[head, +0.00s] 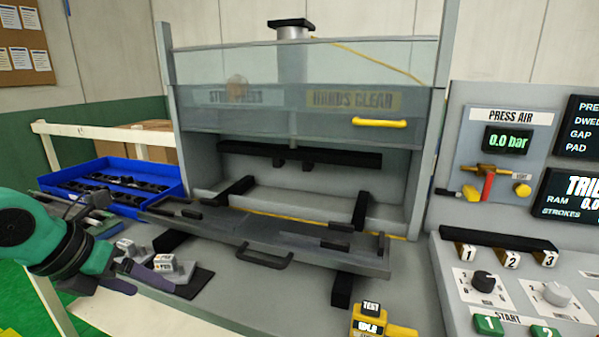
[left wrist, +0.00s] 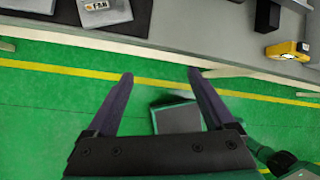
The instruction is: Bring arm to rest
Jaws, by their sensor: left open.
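My left arm comes in from the left in the head view, and its gripper (head: 137,277) hangs near the bench's front left edge, by the small labelled grey blocks. In the left wrist view the two dark fingers of the left gripper (left wrist: 160,76) are spread wide with nothing between them. Green floor shows beneath them, and the bench edge lies beyond the fingertips. The gripper looks apart from the blocks. My right gripper is in neither view.
A grey sliding tray (head: 300,236) with a handle stands before the press (head: 200,165). A blue bin (head: 165,193) of dark parts is at left. A labelled grey block (head: 174,268) sits on a dark pad. A yellow tester (head: 370,322) and control panel (head: 520,285) are at right.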

